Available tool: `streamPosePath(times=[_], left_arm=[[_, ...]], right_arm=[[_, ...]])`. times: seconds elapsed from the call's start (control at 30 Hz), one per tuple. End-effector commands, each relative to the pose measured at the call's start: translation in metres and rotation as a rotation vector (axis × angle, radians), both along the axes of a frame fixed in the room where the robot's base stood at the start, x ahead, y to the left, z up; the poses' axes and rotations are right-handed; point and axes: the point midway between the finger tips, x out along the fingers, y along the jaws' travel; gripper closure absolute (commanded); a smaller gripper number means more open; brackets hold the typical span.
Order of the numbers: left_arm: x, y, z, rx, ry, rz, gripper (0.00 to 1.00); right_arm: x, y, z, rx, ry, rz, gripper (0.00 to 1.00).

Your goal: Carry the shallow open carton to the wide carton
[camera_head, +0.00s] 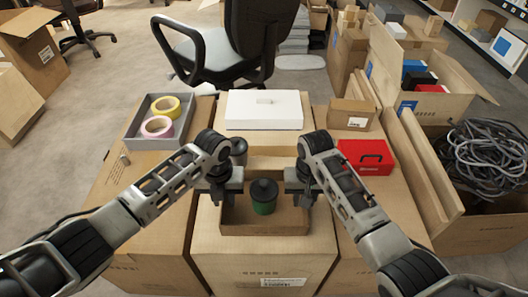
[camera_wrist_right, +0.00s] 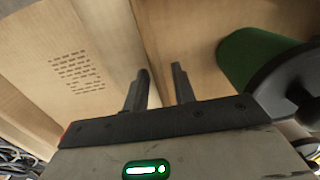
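The shallow open carton (camera_head: 235,217) is a low brown box on top of the middle carton (camera_head: 230,262), in front of me. A dark green canister with a black lid (camera_head: 264,196) stands in it; part of the canister shows in the right wrist view (camera_wrist_right: 252,58). My left gripper (camera_head: 222,197) is at the carton's left side, pointing down; its fingertips are hidden. My right gripper (camera_wrist_right: 160,88) is at the right side, its fingers apart, seemingly either side of the carton's wall. I cannot tell for sure which carton is the wide one.
A grey tray (camera_head: 177,143) with pink and yellow tape rolls is on the left carton. A white box (camera_head: 264,112) lies behind the shallow carton. A red case (camera_head: 364,158) and a small brown box (camera_head: 352,114) are right. Cables (camera_head: 488,155) fill an open carton farther right.

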Motion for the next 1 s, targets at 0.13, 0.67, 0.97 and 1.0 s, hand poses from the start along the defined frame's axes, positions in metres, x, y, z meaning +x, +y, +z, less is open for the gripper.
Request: streamPosePath(times=[0.13, 0.67, 0.97, 1.0], left_arm=[[0.001, 0.000, 0.005, 0.000, -0.001, 0.000, 0.74], [0.001, 0.000, 0.103, 0.000, -0.003, 0.000, 0.74], [0.000, 0.000, 0.121, 0.000, 0.000, 0.001, 0.74], [0.000, 0.000, 0.121, 0.000, 0.000, 0.001, 0.74]], right_arm=[[0.000, 0.000, 0.000, 0.000, 0.000, 0.000, 0.74], [0.000, 0.000, 0.000, 0.000, 0.000, 0.000, 0.74], [0.001, 0.001, 0.011, 0.002, -0.003, 0.000, 0.74], [0.001, 0.000, 0.016, 0.001, -0.003, 0.001, 0.74]])
